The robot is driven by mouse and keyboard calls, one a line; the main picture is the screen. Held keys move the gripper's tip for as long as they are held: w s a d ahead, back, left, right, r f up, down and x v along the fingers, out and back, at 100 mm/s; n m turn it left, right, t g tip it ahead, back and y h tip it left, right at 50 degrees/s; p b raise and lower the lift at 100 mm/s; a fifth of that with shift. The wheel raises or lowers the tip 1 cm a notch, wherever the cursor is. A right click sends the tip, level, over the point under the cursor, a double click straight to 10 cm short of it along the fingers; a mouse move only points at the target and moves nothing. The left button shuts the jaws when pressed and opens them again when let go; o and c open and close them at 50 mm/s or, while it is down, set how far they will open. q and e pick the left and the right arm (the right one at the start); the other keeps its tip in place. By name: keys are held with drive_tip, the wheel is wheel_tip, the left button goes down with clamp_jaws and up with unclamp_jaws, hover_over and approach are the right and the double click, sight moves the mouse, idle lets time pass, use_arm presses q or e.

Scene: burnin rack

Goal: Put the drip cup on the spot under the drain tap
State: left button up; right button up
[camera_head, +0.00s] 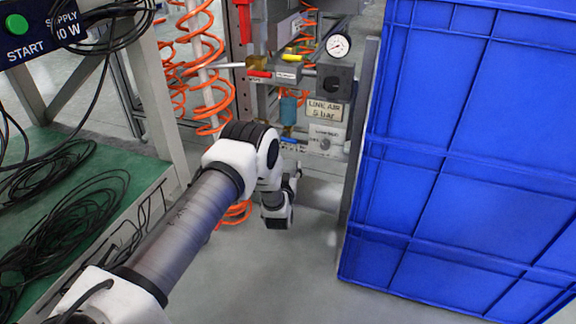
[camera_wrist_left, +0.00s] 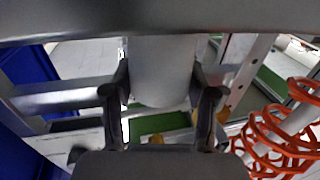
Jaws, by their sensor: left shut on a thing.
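My left gripper (camera_wrist_left: 162,90) is shut on a pale grey, rounded thing, which I take to be the drip cup (camera_wrist_left: 160,65); one dark finger lies on each side of it. In the head view my left gripper (camera_head: 292,182) is low in front of the rack, mostly hidden behind its wrist, and I cannot make out the cup there. A blue-handled part (camera_head: 288,140), perhaps the drain tap, sits just above, below a teal filter bowl (camera_head: 289,108). The spot under it is hidden by my arm. My right gripper is not in view.
Big blue crates (camera_head: 455,150) stand close on the right. A green bench (camera_head: 60,190) with black cables is on the left. Orange coiled hoses (camera_head: 205,75) hang beside the rack; they also show in the wrist view (camera_wrist_left: 285,135). The grey floor (camera_head: 280,275) in front is clear.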

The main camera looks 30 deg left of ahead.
use_arm(q)
drive_tip(key=shift+f, duration=0.3)
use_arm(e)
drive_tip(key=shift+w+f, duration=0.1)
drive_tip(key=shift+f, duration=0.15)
use_arm(q)
drive_tip(key=shift+f+b, duration=0.4)
drive_tip(key=shift+f, duration=0.1)
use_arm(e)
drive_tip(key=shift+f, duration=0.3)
use_arm(q)
drive_tip(key=o, duration=1.2)
drive_tip(key=shift+s, duration=0.1)
drive_tip(key=v, duration=1.1)
drive_tip(key=shift+s+d, duration=0.25)
drive_tip(key=shift+s, duration=0.1)
